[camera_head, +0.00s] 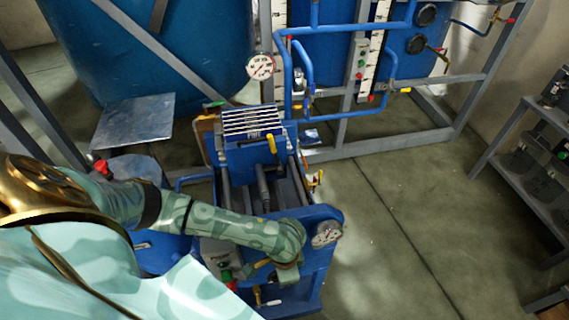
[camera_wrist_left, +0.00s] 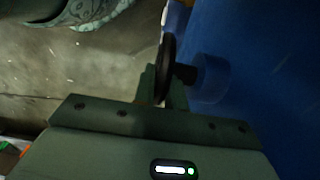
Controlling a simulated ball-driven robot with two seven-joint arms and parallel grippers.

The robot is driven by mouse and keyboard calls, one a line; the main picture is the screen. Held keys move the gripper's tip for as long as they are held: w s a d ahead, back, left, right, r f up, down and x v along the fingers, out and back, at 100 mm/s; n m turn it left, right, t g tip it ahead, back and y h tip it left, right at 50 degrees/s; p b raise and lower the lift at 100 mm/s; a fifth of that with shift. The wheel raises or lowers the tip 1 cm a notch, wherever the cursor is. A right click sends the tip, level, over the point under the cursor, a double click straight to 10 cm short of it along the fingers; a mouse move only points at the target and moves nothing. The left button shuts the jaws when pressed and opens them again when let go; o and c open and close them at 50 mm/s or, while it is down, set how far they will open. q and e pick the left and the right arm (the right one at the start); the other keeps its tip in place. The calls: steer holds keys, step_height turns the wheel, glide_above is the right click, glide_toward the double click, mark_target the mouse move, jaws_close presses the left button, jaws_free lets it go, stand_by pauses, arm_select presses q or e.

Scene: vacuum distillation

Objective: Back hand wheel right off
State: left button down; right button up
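A black hand wheel (camera_wrist_left: 167,60) shows nearly edge-on in the left wrist view, on a short dark stem from a round blue boss (camera_wrist_left: 211,78) on a blue wall. My left gripper (camera_wrist_left: 163,88) has one green finger on each side of the wheel's rim, with the rim between them and no clear gap. In the head view my left arm reaches from the left to the front of the blue pump unit (camera_head: 318,222); its gripper (camera_head: 287,275) is mostly hidden behind the wrist, and the wheel is not visible there. My right gripper is not in view.
A pressure gauge (camera_head: 326,234) sits on the unit just right of my left wrist. A grey control box (camera_head: 217,254) is to the left. Blue pipes and a grey frame (camera_head: 400,135) stand behind. The floor (camera_head: 410,215) to the right is clear up to a shelf (camera_head: 525,185).

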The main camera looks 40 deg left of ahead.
arm_select(q)
steer(key=shift+s+a+r+t+h+p, duration=0.25)
steer(key=shift+t+h+p, duration=0.2)
steer(key=shift+p, duration=0.4)
steer(key=shift+t+h+p, duration=0.25)
steer(key=shift+t+p, duration=0.1)
steer(key=shift+s+f+t+h+p, duration=0.1)
steer(key=shift+f+t+h+p, duration=0.2)
steer(key=shift+t+h, duration=0.4)
steer(key=shift+r, duration=0.1)
steer(key=c, duration=1.4)
jaws_free()
steer(key=shift+c, duration=0.2)
